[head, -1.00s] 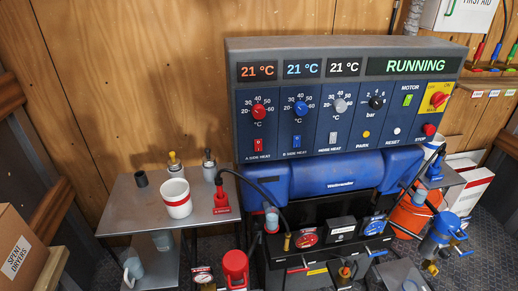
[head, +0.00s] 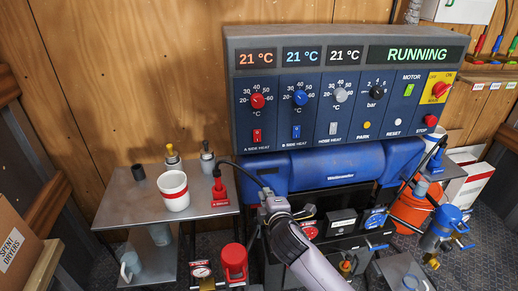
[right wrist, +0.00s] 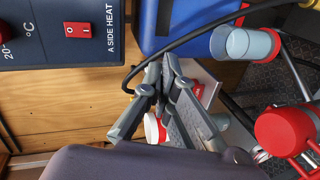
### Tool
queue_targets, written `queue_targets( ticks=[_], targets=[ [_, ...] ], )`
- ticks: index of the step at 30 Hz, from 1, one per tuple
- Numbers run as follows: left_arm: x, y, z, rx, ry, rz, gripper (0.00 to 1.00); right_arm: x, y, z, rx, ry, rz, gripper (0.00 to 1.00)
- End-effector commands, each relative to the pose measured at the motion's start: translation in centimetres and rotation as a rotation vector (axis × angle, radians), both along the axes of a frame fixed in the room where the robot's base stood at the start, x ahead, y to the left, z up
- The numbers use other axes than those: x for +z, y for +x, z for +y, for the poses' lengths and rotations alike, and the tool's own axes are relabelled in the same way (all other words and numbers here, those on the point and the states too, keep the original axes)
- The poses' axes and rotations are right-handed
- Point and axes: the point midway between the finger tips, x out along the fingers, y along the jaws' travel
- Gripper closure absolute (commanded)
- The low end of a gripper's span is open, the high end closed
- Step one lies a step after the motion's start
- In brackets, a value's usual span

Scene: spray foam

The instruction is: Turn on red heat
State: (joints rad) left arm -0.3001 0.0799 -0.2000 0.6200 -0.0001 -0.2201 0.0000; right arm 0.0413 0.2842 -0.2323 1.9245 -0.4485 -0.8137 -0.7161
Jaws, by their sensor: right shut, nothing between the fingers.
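The red rocker switch (head: 257,136) marked A SIDE HEAT sits low on the left of the control panel (head: 345,110), under the red knob (head: 257,101). In the right wrist view the red switch (right wrist: 82,30) shows at the upper left. My right gripper (head: 267,194) is shut and empty, below the panel's lower left part and apart from the switch. Its closed fingers also show in the right wrist view (right wrist: 166,66). The panel displays read 21 °C and RUNNING. My left gripper is not in view.
A black hose (head: 245,170) runs beside my right gripper from a red fitting (head: 220,192) on the side table (head: 130,205). A white cup (head: 174,192) stands on that table. The blue Weltmeister housing (head: 350,170) juts out below the panel. The panel's front is clear.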

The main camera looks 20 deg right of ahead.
Motion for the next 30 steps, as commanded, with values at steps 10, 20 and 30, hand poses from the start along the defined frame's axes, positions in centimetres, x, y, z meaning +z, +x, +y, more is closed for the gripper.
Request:
queue_targets(
  ticks=[10,20,30],
  targets=[
    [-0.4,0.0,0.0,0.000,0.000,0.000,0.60,9.4,-0.2,-0.1,0.006,-0.148,-0.147,1.00],
    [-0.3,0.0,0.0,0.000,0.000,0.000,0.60,9.3,0.0,-0.1,0.005,-0.146,-0.147,1.00],
    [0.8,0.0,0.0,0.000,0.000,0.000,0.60,8.9,5.0,-1.4,0.003,-0.145,-0.146,1.00]
  ],
)
